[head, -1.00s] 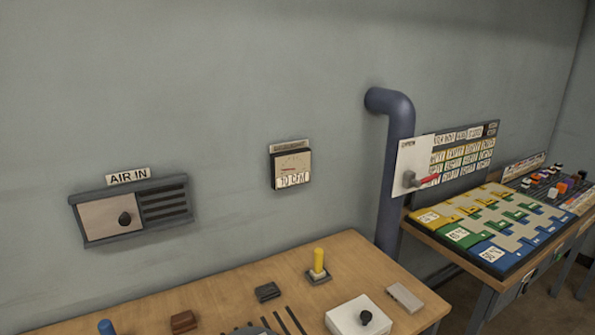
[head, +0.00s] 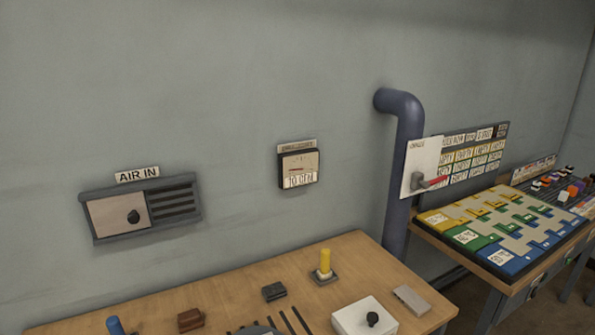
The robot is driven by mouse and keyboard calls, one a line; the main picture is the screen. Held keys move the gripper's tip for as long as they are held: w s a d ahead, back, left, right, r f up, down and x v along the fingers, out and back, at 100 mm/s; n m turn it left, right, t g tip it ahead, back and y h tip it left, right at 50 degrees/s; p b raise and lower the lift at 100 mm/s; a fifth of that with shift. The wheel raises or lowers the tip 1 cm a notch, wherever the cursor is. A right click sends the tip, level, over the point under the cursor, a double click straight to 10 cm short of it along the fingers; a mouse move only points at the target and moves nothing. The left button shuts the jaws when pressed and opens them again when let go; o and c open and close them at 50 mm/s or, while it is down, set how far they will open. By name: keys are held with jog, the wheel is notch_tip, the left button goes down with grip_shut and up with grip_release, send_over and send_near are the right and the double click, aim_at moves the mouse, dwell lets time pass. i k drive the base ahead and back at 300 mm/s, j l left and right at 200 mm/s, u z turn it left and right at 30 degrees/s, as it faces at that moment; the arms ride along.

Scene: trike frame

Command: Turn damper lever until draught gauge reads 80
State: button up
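The damper lever (head: 436,182) has a red handle and sits on a white plate (head: 419,163) fixed to the blue-grey pipe (head: 398,225) at the right. The handle points right and slightly up. The draught gauge (head: 299,166) is a small dark-framed box on the wall, left of the pipe. It has a cream face with a red needle and a white label below that seems to read "TO GET 80" or similar, too blurred to be sure. The needle's reading is too small to tell. My gripper is not in view.
A wooden table (head: 370,262) with a yellow peg (head: 325,262), a white box with a black knob (head: 365,318) and small blocks stands in front. An "AIR IN" vent (head: 140,209) is on the left wall. A second table with a coloured board (head: 505,235) stands right of the pipe.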

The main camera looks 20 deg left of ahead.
aim_at(425, 185)
jog(key=i+l+z, duration=0.1)
jog(key=i, duration=0.25)
jog(key=i+l, duration=0.25)
jog(key=i+l+z, duration=0.15)
jog(key=i, duration=0.3)
